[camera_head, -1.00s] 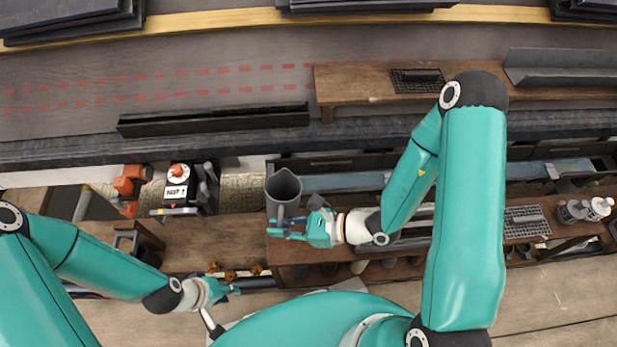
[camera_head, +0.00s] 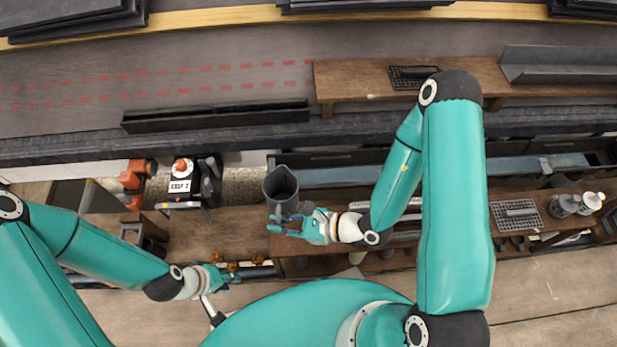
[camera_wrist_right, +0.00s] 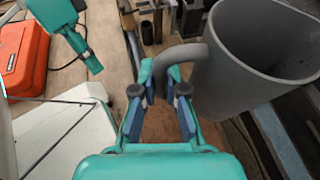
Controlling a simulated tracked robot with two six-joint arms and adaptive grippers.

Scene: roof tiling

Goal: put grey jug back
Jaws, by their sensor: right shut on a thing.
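The grey jug (camera_head: 281,190) hangs open end up, slightly tilted, over the left end of the wooden bench. My right gripper (camera_head: 284,224) is on its near side, shut on the jug's handle. In the right wrist view the jug (camera_wrist_right: 240,80) fills the upper right, and its curved handle sits between the fingers of my right gripper (camera_wrist_right: 163,85). The jug looks empty. My left gripper (camera_head: 228,278) is lower left, apart from the jug, beside a thin tool with a dark grip (camera_head: 213,312). Whether its fingers hold that tool is unclear.
A black-and-white device with an orange knob (camera_head: 183,183) stands left of the jug. The wooden bench (camera_head: 290,243) runs right, with a mesh rack (camera_head: 518,217) and white-topped bottles (camera_head: 592,202). An orange case (camera_wrist_right: 24,52) shows in the wrist view.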

